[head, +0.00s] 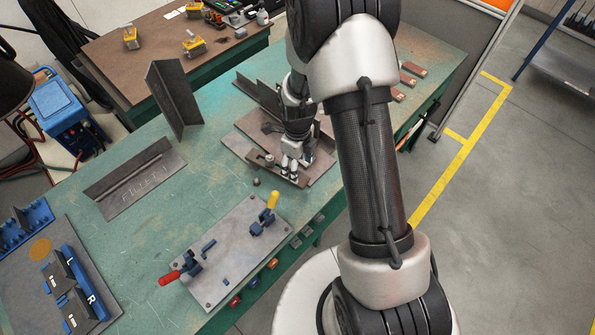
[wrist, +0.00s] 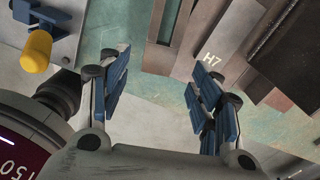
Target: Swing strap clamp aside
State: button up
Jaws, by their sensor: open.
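My gripper (head: 291,174) is pointed down over the steel fixture (head: 243,143) on the green table, near its front edge. In the wrist view its two blue-padded fingers (wrist: 163,95) are spread wide with nothing between the pads. In the head view a round knob or nut (head: 269,159) stands on the fixture just left of the fingers. My gripper and arm hide part of the fixture, so I cannot tell whether the fingers touch anything.
A plate with toggle clamps (head: 230,262) lies in front of the fixture; its yellow handle (head: 272,200) also shows in the wrist view (wrist: 36,50). An upright angle plate (head: 174,98) and a Fillet 1 workpiece (head: 134,180) stand to the left. Bare table lies between them.

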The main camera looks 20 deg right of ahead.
notch_tip(320, 180, up, 6)
jog(key=shift+r, duration=0.1)
dwell(0.6)
jog(key=s+a+r+n+t, duration=0.1)
jog(key=s+r+n, duration=0.2)
jog(key=r+n, duration=0.45)
jog(key=s+a+r+n+t, duration=0.1)
jog(key=s+r+n, duration=0.35)
jog(key=r, duration=0.55)
jog(key=s+a+r+n+t, duration=0.1)
jog(key=s+r+n, duration=0.3)
jog(key=s+n, duration=0.3)
jog(key=s+r+n+t, duration=0.1)
jog(key=s+r+n, duration=0.3)
jog(key=s+n, duration=0.3)
jog(key=shift+a+r+n+t, duration=0.15)
jog(key=shift+a+n+t, duration=0.2)
jog(key=shift+n, duration=0.75)
